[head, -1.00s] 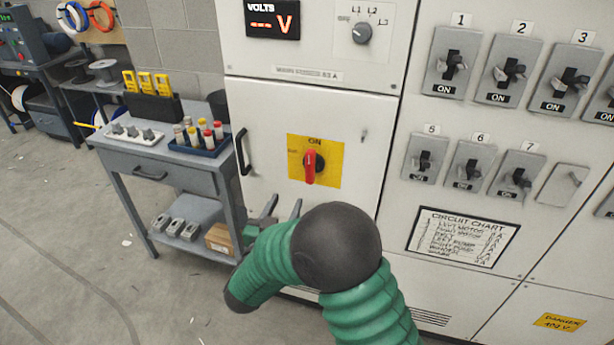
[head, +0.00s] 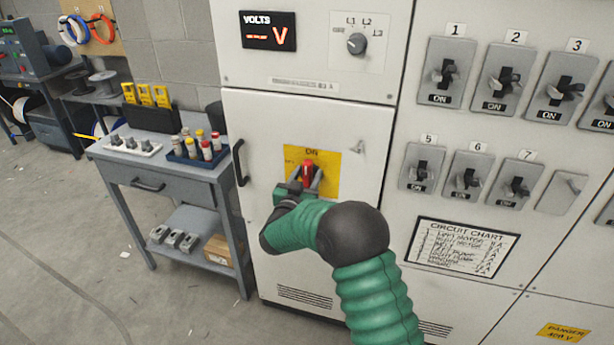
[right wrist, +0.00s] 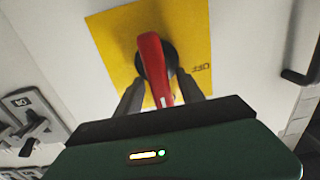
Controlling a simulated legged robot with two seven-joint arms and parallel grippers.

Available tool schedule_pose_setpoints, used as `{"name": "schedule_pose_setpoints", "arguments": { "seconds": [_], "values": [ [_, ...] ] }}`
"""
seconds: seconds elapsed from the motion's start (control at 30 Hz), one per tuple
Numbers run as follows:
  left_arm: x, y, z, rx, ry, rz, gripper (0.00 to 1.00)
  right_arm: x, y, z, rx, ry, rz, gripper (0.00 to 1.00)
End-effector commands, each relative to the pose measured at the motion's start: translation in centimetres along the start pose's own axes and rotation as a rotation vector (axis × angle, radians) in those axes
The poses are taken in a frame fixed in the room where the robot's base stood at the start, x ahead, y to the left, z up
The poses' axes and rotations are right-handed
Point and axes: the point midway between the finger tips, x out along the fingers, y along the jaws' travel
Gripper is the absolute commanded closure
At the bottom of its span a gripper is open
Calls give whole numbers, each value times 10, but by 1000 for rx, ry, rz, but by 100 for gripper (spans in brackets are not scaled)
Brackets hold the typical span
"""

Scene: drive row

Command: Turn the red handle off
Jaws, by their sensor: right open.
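The red handle (head: 308,171) sits on a yellow plate (head: 327,163) marked ON on the white cabinet door. In the head view my gripper partly hides it. In the right wrist view the red handle (right wrist: 153,62) is near upright on its dark round base, in front of the yellow plate (right wrist: 191,35). My right gripper (head: 306,184) is open at the handle. In the right wrist view its two dark fingers (right wrist: 162,95) stand either side of the handle's lower end; I cannot tell whether they touch it. My left gripper is not in view.
The cabinet door has a black pull handle (head: 240,162) at its left. Rows of numbered breaker switches (head: 509,78) fill the panel at right. A grey cart (head: 180,188) with fuses and boxes stands at left.

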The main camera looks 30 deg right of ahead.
Motion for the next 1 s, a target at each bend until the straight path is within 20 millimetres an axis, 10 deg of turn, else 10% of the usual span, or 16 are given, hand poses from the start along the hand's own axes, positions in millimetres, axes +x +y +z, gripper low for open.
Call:
{"name": "schedule_pose_setpoints", "arguments": {
  "seconds": [0.17,0.5,1.0],
  "values": [
    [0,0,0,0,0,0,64,0,0,0,0,0,0,56],
    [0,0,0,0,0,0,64,-1,0,0,0,-1,-1,100],
    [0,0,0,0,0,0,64,-1,-1,4,-2,-8,-2,100]
  ]
}}
